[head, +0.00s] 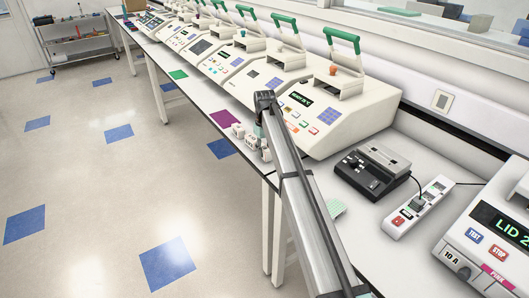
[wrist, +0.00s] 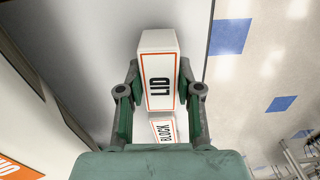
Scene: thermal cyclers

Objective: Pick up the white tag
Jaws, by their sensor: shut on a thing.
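A white tag (wrist: 158,85) with an orange border and the word LID stands between the fingers of my gripper (wrist: 160,92) in the wrist view. The fingers are shut on its two sides. A second white tag marked BLOCK (wrist: 165,128) sits just nearer the palm, partly hidden by the gripper. In the head view small white tags (head: 238,130) stand at the bench's front edge, beside my arm. My arm hides much of the gripper there, and I cannot tell which of these tags is held.
A row of thermal cyclers (head: 325,110) with green handles stands along the bench behind the tags. A purple mat (head: 224,118) and a green mat (head: 178,75) lie along the front edge. A black device (head: 368,170) and a power strip (head: 420,208) are to the right.

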